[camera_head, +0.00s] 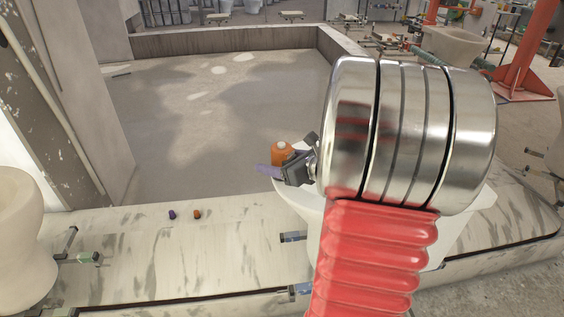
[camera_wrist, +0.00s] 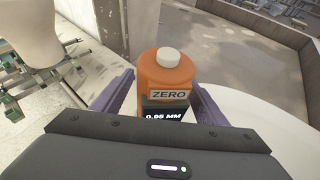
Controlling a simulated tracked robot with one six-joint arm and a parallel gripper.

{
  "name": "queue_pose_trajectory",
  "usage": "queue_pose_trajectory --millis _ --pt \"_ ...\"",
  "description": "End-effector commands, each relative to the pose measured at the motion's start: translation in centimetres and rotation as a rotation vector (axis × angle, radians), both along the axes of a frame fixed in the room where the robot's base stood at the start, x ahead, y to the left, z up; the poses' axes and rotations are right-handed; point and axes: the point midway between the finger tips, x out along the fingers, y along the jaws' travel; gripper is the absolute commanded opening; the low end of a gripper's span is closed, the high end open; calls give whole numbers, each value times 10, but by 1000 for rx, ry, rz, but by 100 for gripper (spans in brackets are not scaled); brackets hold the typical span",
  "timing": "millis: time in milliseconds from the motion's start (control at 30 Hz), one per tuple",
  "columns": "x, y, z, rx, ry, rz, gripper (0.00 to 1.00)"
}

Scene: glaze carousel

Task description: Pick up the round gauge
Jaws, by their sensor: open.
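The round gauge (camera_wrist: 166,77) is an orange rounded body with a white cap on top, a label reading "ZERO" and a dark display reading "0.95 MM". In the head view the gauge (camera_head: 282,152) shows as a small orange shape just beyond my gripper (camera_head: 278,170). In the wrist view it stands between the two purple fingers of my gripper (camera_wrist: 165,98), which are open with one on each side. A gap shows on both sides of it. Its lower part is hidden behind the dark gripper body.
A white rounded surface (camera_wrist: 245,130) lies under and right of the gauge; it also shows in the head view (camera_head: 300,197). Small purple (camera_head: 172,214) and orange (camera_head: 197,214) pieces lie on the pale streaked ledge. A cream vessel (camera_head: 22,235) stands at the left.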

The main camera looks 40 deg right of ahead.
Motion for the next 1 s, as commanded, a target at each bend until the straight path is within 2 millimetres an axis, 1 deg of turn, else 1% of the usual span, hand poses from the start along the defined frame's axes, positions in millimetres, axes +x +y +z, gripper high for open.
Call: queue_pose_trajectory --millis 33,167,700,1000 --pt "7 1 -2 0 0 1 67" --pt "14 0 -5 -1 0 0 67" --pt "14 0 -5 -1 -1 -2 67" --pt "14 0 -5 -1 -1 -2 45"
